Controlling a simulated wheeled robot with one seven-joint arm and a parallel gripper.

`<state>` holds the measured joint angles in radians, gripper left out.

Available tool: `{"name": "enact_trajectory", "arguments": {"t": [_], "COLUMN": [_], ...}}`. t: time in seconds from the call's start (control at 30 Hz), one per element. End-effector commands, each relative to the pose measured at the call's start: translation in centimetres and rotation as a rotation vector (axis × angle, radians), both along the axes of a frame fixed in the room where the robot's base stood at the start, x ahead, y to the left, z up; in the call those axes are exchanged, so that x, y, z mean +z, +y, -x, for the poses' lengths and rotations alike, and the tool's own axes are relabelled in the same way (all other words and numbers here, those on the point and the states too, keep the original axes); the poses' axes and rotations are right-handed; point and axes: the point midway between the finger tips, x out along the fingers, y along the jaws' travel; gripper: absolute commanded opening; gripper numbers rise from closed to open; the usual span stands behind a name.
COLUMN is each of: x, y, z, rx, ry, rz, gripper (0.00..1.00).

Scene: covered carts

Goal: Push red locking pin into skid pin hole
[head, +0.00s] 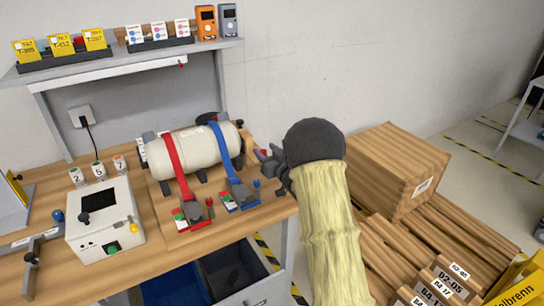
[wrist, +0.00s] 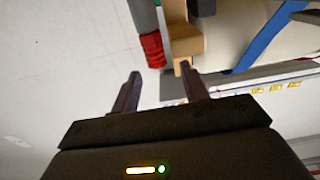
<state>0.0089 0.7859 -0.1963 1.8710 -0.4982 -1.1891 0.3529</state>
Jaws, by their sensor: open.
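A white tank (head: 200,150) lies on a wooden skid (head: 165,213), held by a red strap (head: 172,160) and a blue strap (head: 222,150). My gripper (head: 266,166) is at the skid's right end in the head view. In the wrist view my gripper (wrist: 162,82) is open, with nothing between its fingers. A ribbed red part (wrist: 152,49), which looks like the locking pin's head, is just beyond the fingertips, apart from them. It sits beside a wooden piece (wrist: 179,40) of the skid. The pin hole cannot be made out.
A white control box (head: 105,222) stands left of the skid. A shelf (head: 130,62) with cards and meters is above the bench. Right of my arm, a wooden crate (head: 385,170) stands on slatted wood (head: 455,235). Dark and blue bins (head: 230,268) are below the bench.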

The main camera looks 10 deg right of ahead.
Motion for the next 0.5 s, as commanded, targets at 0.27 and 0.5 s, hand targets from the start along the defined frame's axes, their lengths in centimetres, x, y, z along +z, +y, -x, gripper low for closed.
{"name": "enact_trajectory", "arguments": {"t": [0.27, 0.5], "x": [-0.1, -0.1], "y": [-0.9, -2.3], "z": [2.4, 6.6], "rx": [-0.002, -0.004], "ry": [0.0, 0.0], "rz": [0.0, 0.0], "gripper": [0.45, 0.45]}}
